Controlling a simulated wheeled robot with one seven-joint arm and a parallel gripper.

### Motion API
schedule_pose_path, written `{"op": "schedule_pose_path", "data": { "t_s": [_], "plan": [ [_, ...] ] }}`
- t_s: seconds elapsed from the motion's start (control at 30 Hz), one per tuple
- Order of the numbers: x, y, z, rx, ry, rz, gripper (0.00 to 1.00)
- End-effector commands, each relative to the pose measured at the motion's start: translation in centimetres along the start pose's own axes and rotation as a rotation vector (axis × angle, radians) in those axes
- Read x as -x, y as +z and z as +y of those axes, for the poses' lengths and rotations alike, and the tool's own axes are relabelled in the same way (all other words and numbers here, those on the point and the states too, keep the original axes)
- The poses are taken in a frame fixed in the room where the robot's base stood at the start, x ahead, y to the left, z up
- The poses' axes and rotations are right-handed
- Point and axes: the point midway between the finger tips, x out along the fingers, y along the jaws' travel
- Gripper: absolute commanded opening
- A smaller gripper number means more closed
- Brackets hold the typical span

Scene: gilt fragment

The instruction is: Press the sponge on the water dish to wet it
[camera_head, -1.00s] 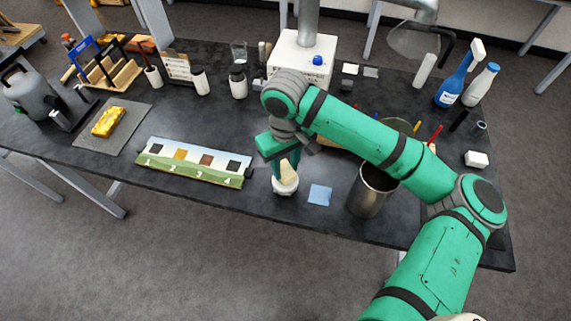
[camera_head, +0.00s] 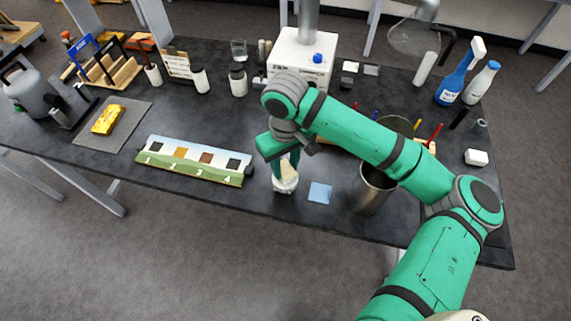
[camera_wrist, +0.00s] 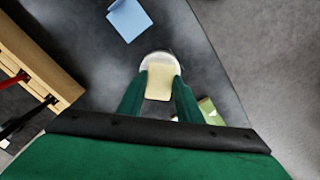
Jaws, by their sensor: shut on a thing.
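My gripper (camera_head: 286,172) points down near the front edge of the dark table and is shut on a pale yellow sponge (camera_head: 290,169). In the wrist view the sponge (camera_wrist: 160,82) sits between the two green fingers. The white round water dish (camera_head: 285,185) is right below the sponge. In the wrist view the dish's rim (camera_wrist: 157,56) shows behind the sponge's far end. The sponge appears to be at or in the dish, but I cannot tell whether it touches the bottom. The water itself is not discernible.
A blue cloth square (camera_head: 320,193) lies just right of the dish, with a metal bin (camera_head: 371,190) beyond it. A numbered sample board (camera_head: 194,161) lies to the left. A gold fragment (camera_head: 108,119) rests on a grey mat (camera_head: 85,134). The table's front edge is close.

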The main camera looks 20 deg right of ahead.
Motion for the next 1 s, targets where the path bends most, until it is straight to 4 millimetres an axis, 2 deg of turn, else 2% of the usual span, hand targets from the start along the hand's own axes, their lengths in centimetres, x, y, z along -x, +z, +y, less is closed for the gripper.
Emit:
{"op": "schedule_pose_path", "data": {
  "t_s": [0.37,1.0],
  "plan": [
    [0.2,0.0,0.0,0.0,0.0,-0.001,0.14],
    [4.5,0.0,0.0,0.001,0.0,0.0,0.14]
  ]
}}
